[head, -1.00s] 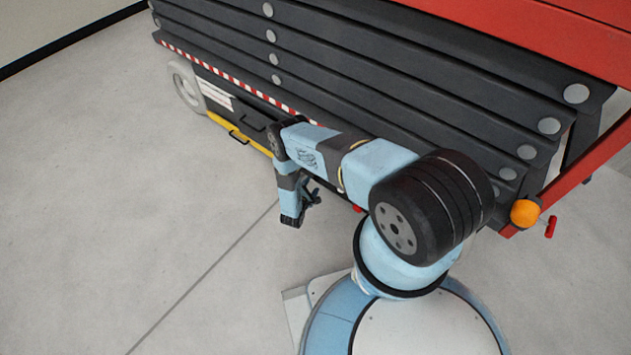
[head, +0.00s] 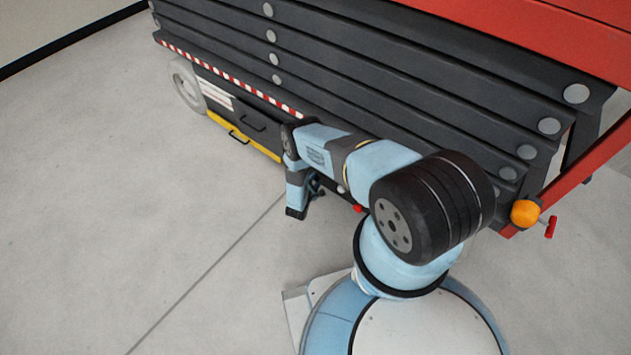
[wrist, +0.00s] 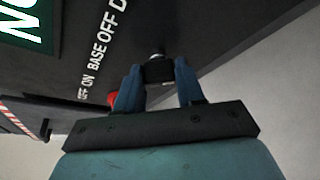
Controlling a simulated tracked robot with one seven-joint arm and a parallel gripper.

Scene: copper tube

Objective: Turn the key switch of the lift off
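The key switch (wrist: 156,56) is on the lift's dark side panel in the wrist view, a small silver barrel with a black key head (wrist: 159,72) standing out from it. The white words BASE OFF are printed beside it. My gripper (wrist: 157,80) has its two blue fingers apart, one on each side of the key head. Only narrow gaps show there; I cannot tell whether either finger touches it. In the head view my gripper (head: 315,187) is low beside the lift (head: 430,105), and the key is hidden.
A red button (wrist: 112,98) is close beside the left finger in the wrist view. A green sign (wrist: 28,22) is on the panel farther left. An orange lamp (head: 525,212) and a red handle (head: 551,227) stick out at the lift's right end. The grey floor at left is clear.

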